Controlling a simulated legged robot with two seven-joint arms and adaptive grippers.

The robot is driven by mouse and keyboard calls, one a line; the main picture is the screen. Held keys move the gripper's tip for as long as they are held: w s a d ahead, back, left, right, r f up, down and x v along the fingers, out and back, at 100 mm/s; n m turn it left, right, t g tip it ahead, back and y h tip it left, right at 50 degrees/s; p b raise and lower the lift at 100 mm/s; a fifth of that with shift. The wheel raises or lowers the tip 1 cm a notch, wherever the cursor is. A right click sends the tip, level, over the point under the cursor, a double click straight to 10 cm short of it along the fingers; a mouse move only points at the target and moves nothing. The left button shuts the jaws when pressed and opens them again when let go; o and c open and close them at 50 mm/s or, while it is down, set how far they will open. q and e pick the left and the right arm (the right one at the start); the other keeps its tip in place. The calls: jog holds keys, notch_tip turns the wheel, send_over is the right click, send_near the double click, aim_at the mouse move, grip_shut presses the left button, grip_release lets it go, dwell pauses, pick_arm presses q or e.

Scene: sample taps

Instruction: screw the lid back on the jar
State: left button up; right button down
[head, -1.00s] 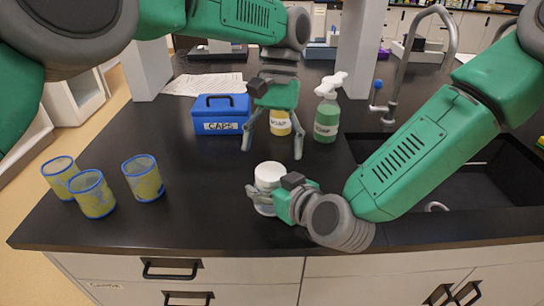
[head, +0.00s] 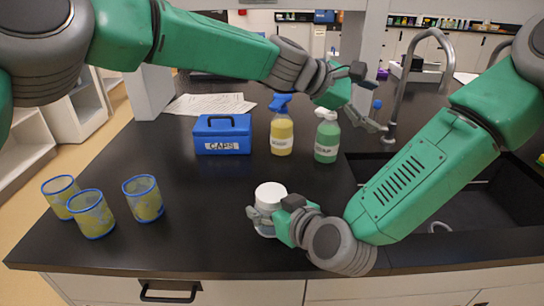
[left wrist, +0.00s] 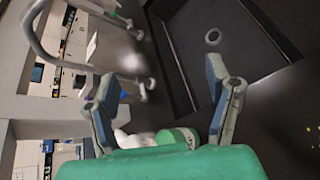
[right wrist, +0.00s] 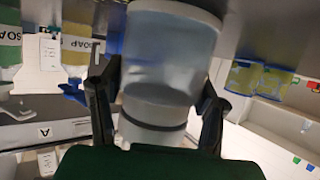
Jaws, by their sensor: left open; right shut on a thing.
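A clear jar (head: 266,229) with a white lid (head: 270,193) on top stands upright near the counter's front edge, left of the sink. My right gripper (head: 266,214) is shut around the jar's body. The jar also fills the middle of the right wrist view (right wrist: 170,50), upside down there. The lid sits level on the jar; I cannot tell how tight it is. My left gripper (head: 372,100) is open and empty, up and to the right of the jar, by the green soap bottle. In the left wrist view its spread fingers (left wrist: 162,76) face the sink.
A blue CAPS box (head: 222,134), a yellow soap bottle (head: 281,136) and a green soap bottle (head: 326,141) stand behind. Several blue-rimmed cups (head: 91,214) stand at left. The sink (head: 450,195) and tap (head: 398,85) are at right.

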pick_arm(q)
jog(key=w+a+n+t+y, duration=0.1)
jog(key=w+a+n+t, duration=0.1)
jog(key=n, duration=0.4)
jog(key=w+a+r+n+t+y, duration=0.1)
jog(key=w+a+n+t+y, duration=0.1)
jog(key=n, duration=0.4)
jog(key=w+a+n+t+y, duration=0.1)
jog(key=w+a+n+t, duration=0.2)
jog(key=n, duration=0.4)
jog(key=shift+w+r+t+y, duration=0.2)
jog(key=shift+w+t+y, duration=0.15)
jog(key=shift+w, duration=0.5)
jog(key=a+f+n+y, duration=0.2)
jog(key=a+n, duration=0.1)
jog(key=n, duration=0.1)
jog(key=n+g+y, duration=0.6)
jog(key=n+g, duration=0.4)
send_over(271, 192)
notch_tip(271, 192, down, 5)
jog(key=shift+f, duration=0.2)
jog(key=shift+d, duration=0.1)
jog(key=shift+f, duration=0.1)
jog(key=shift+f, duration=3.95)
